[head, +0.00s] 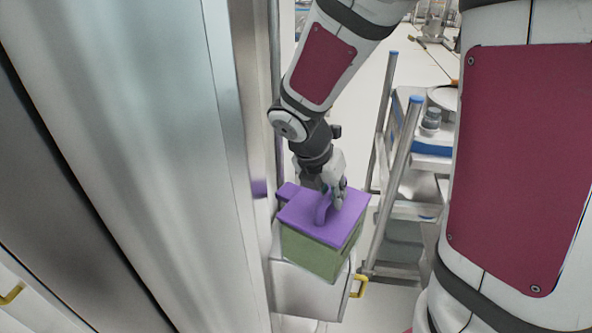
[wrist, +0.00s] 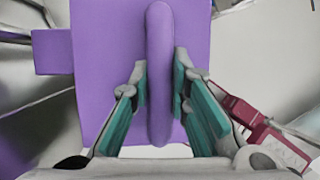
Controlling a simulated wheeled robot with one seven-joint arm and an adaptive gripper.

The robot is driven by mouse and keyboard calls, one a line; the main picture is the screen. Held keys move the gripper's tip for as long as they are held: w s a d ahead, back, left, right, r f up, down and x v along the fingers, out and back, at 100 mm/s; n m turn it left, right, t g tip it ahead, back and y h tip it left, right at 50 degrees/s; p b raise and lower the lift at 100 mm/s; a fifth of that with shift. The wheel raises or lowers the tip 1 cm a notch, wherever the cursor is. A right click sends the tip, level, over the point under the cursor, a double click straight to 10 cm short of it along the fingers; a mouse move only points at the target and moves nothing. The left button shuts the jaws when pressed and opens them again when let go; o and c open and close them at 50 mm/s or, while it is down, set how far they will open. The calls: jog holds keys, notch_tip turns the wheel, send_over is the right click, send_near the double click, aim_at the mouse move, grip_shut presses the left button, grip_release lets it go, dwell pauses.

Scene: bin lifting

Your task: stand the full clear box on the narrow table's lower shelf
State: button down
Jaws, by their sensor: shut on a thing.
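A box with a flat purple lid (head: 300,212) and green-looking sides (head: 313,252) hangs from or rests under my gripper in the head view. I cannot tell whether the green is its wall or its contents. My gripper (head: 333,190) is shut on the lid's purple loop handle (head: 322,209). In the wrist view the handle (wrist: 159,120) runs between the teal finger pads of my gripper (wrist: 160,70), above the lid (wrist: 100,85). A small purple tab juts from the lid's left side. I cannot make out for certain which piece is the narrow table.
A white unit (head: 305,292) with a yellow handle (head: 359,286) is beneath the box; contact is unclear. A tall metal panel (head: 130,120) stands close on the left. A steel-framed rack (head: 401,145) with blue-capped posts and shelves stands right of the box, with items on top.

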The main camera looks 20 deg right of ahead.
jog(key=shift+w+d, duration=0.25)
jog(key=shift+w, duration=0.35)
jog(key=shift+f, duration=1.75)
jog(key=c, duration=1.9)
grip_release()
jog(key=shift+f, duration=0.2)
jog(key=o, duration=0.4)
jog(key=shift+r, duration=0.15)
